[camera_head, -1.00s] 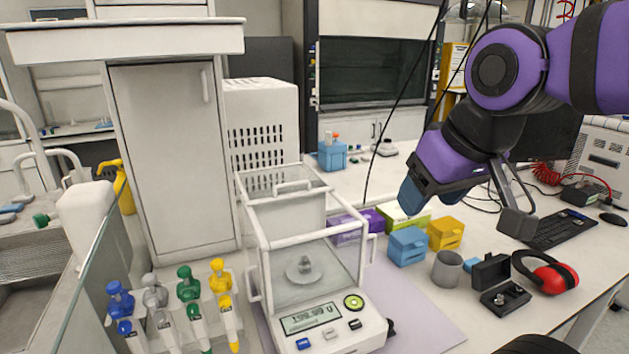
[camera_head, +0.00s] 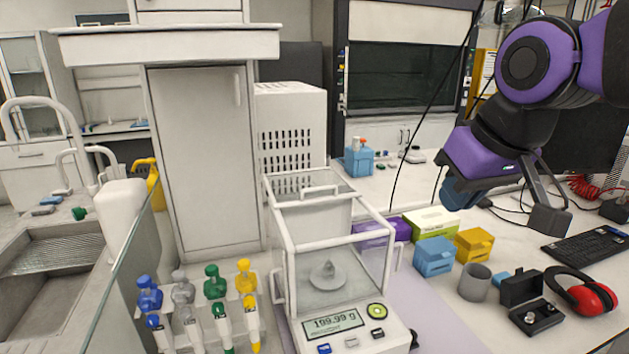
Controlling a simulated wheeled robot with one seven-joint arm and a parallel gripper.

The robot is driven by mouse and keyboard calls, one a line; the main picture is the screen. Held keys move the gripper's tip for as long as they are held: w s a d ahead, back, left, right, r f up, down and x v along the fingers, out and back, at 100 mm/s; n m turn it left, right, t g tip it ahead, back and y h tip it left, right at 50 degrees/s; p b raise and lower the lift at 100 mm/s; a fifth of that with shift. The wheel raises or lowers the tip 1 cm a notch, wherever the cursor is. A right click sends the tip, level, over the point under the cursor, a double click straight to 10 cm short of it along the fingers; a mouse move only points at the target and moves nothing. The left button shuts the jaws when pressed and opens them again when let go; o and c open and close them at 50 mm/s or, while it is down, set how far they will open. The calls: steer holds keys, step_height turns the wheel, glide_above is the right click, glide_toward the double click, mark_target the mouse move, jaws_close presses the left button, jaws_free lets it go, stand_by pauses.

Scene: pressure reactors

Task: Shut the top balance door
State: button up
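The balance (camera_head: 347,331) stands on the bench in the head view, with a glass draft shield framed in white. Its top door (camera_head: 325,187) is a glass pane with a white handle near the rear of the shield's top. The pane looks slid back, with the front part of the top apparently uncovered. A small weight (camera_head: 327,271) sits on the pan inside, and the display reads about 199.99 g. My gripper (camera_head: 505,205) is up and to the right of the balance, well apart from it. Its two fingers are spread and nothing is visible between them.
Several coloured pipettes (camera_head: 215,305) stand left of the balance. A blue box (camera_head: 434,256), a yellow box (camera_head: 473,245), a grey cup (camera_head: 474,282), an open black case (camera_head: 530,300) and red earmuffs (camera_head: 589,296) lie to its right. A white vented unit (camera_head: 291,125) stands behind.

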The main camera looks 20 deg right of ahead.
steer(key=w+r, duration=0.2)
steer(key=w, duration=0.2)
steer(key=w+r+g, duration=0.1)
steer(key=w+r, duration=0.1)
steer(key=w, duration=0.2)
steer(key=w+a+r+g, duration=0.1)
steer(key=w+r, duration=0.1)
steer(key=w, duration=0.2)
steer(key=shift+w+r, duration=0.35)
jaws_close()
steer(key=g, duration=0.4)
glide_above(321, 194)
steer(key=s+d, duration=0.2)
steer(key=s, duration=0.1)
steer(key=f, duration=0.2)
steer(key=w+a+f+g, duration=0.2)
steer(key=w+f, duration=0.5)
steer(key=w, duration=0.3)
steer(key=x, duration=1)
steer(key=shift+s, duration=1.35)
steer(key=shift+s+f, duration=0.3)
steer(key=shift+s, duration=0.45)
